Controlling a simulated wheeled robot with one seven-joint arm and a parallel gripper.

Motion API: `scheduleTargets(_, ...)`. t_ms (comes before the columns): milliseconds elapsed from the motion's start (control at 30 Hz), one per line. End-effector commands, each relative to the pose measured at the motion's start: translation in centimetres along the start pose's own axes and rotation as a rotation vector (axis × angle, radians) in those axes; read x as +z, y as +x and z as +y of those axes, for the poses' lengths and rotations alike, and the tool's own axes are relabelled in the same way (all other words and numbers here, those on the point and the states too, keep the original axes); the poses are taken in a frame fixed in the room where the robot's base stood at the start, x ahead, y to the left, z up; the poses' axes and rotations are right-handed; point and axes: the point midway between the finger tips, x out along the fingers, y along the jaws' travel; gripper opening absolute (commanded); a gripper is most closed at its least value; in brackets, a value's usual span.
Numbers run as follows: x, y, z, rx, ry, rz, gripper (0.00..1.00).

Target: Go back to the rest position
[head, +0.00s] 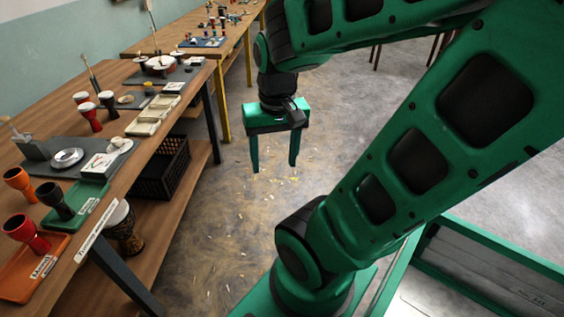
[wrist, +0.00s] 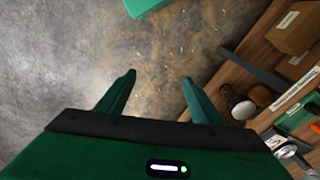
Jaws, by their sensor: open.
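My gripper (head: 274,160) hangs over the open floor to the right of the workbench in the head view, fingers pointing down. Its two green fingers are spread apart with nothing between them. In the wrist view my gripper (wrist: 158,88) also shows open, with bare floor between and beyond the fingertips. It touches nothing.
The long wooden workbench (head: 140,180) on the left bears several goblet drums, a green tray (head: 84,200) and an orange tray (head: 20,284). A black crate (head: 166,172) and a drum (head: 122,226) sit on its lower shelf. The floor (head: 215,235) beside it is clear except for shavings.

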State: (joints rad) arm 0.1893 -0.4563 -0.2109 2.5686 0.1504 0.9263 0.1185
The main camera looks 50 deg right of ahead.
Motion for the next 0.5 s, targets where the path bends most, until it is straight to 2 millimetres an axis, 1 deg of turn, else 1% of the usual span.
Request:
scheduleTargets(33,1.1,-0.5,0.8,0.003,-0.019,-0.025,0.6)
scheduleTargets(100,2.3,-0.9,1.5,0.006,-0.045,-0.057,0.6)
scheduleTargets(200,3.2,-1.2,1.9,0.007,-0.066,-0.081,0.6)
scheduleTargets(500,3.3,-1.2,1.9,0.007,-0.07,-0.086,0.6)
